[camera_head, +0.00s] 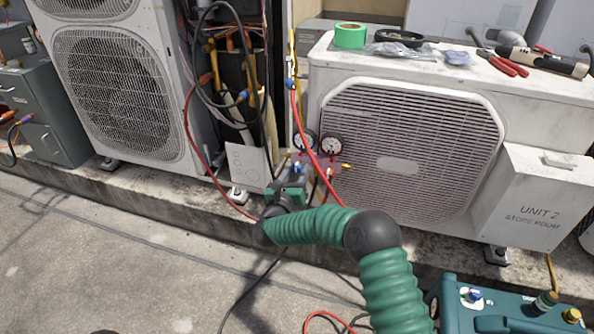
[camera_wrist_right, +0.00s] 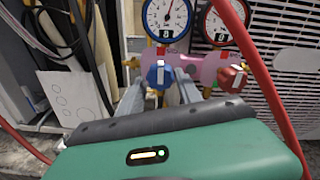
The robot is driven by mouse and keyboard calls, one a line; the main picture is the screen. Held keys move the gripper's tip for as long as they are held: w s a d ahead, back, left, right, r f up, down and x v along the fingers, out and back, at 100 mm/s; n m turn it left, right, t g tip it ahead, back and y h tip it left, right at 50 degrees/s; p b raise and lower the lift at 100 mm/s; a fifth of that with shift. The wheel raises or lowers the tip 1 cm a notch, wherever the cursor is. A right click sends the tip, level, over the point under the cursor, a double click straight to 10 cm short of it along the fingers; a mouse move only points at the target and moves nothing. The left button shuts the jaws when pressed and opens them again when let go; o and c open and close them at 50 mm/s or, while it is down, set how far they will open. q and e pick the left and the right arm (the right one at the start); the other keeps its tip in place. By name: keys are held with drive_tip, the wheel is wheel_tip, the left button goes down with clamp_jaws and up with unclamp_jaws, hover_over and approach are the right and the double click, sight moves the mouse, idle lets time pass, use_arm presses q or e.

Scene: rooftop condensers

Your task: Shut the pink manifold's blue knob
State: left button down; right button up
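The pink manifold (camera_wrist_right: 198,68) with two round gauges hangs in front of the white condenser. In the head view its gauges (camera_head: 331,144) show beyond my right arm. The blue knob (camera_wrist_right: 159,75) is on the manifold's left, below the blue-rimmed gauge, with a white mark pointing roughly up and down. A red knob (camera_wrist_right: 233,78) is on its right. My right gripper (camera_wrist_right: 160,88) reaches up to the blue knob, one grey finger on each side. The fingers look apart, with no clear contact. It also shows in the head view (camera_head: 296,190). My left gripper is out of view.
Red hoses (camera_wrist_right: 258,80) hang close in front of the manifold's right side. The condenser (camera_head: 405,145) stands behind, with tape (camera_head: 350,36) and red pliers (camera_head: 503,65) on top. A teal machine (camera_head: 500,308) is at the lower right. The floor at left is clear.

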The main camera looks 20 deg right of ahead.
drive_tip(key=shift+o, duration=0.6)
drive_tip(key=shift+r, duration=0.3)
drive_tip(key=shift+s+a+r+p, duration=0.1)
drive_tip(key=shift+s+p, duration=0.05)
drive_tip(key=shift+p, duration=0.15)
drive_tip(key=p+v, duration=0.7)
drive_tip(key=v, duration=0.9)
drive_tip(key=shift+s+f+p, duration=0.15)
drive_tip(key=shift+f+p, duration=0.1)
drive_tip(key=shift+p, duration=0.15)
drive_tip(key=shift+a, duration=0.1)
